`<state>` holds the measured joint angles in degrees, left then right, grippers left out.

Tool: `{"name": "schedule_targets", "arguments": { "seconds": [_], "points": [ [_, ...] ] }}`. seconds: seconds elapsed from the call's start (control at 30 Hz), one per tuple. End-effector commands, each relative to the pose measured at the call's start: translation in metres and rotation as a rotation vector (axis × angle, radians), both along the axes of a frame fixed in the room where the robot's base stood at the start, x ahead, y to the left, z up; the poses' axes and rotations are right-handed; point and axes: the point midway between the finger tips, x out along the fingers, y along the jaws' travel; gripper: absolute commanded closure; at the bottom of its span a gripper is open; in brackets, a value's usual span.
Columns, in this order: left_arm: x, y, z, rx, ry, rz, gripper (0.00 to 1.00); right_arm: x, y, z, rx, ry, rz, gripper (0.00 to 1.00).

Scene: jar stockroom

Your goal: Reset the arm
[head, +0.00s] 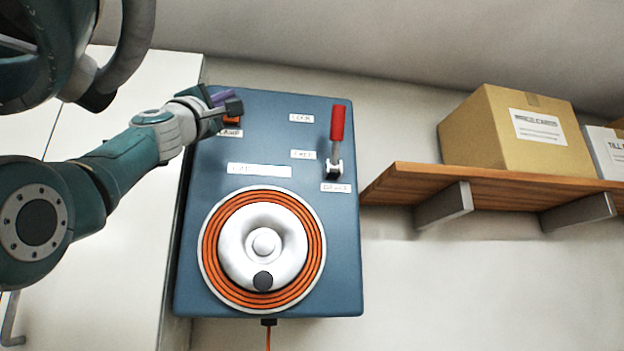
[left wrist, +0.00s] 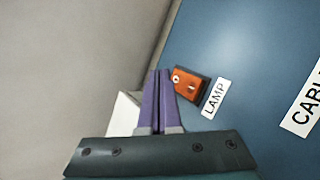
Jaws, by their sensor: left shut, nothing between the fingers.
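My left arm comes in from the left in the head view, and its gripper (head: 222,97) is at the upper left of a blue wall panel (head: 340,250). In the left wrist view the purple fingers (left wrist: 158,78) are shut with nothing between them. Their tips are beside an orange switch (left wrist: 187,84) labelled LAMP; I cannot tell whether they touch it. In the head view the switch (head: 231,120) is partly hidden by the gripper. My right gripper is not in view.
The panel carries a red-handled lever (head: 338,123), pointing up, and a round silver dial (head: 237,245) with orange rings. A wooden shelf (head: 400,180) with a cardboard box (head: 480,130) is at the right. A white cabinet (head: 130,200) stands at the left.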

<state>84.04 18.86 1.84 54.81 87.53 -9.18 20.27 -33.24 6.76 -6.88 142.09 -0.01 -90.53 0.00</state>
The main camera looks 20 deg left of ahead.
Motion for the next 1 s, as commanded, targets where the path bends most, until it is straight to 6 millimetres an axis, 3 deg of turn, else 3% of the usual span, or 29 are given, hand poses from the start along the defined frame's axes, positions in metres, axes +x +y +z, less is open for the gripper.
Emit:
{"name": "schedule_targets", "arguments": {
  "seconds": [0.37, 0.47, 0.53, 0.67, 0.77, 0.87, 1.0],
  "points": [
    [0.001, -0.001, -0.001, 0.004, 0.002, 0.001, 1.00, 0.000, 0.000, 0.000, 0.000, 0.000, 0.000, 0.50],
    [0.007, -0.011, -0.011, 0.051, 0.029, 0.005, 1.00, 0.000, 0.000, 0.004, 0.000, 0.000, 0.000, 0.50],
    [0.017, -0.028, -0.031, 0.135, 0.074, 0.009, 1.00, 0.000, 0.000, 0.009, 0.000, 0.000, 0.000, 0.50],
    [0.039, -0.081, -0.102, 0.395, 0.215, 0.009, 1.00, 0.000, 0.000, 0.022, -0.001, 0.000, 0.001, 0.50],
    [0.045, -0.123, -0.175, 0.627, 0.343, -0.004, 1.00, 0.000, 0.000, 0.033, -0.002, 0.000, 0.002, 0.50],
    [0.036, -0.157, -0.253, 0.847, 0.470, -0.034, 1.00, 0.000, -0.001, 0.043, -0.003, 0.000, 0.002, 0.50],
    [-0.001, -0.190, -0.359, 1.140, 0.647, -0.094, 1.00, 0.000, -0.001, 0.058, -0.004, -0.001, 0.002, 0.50]
  ]
}}
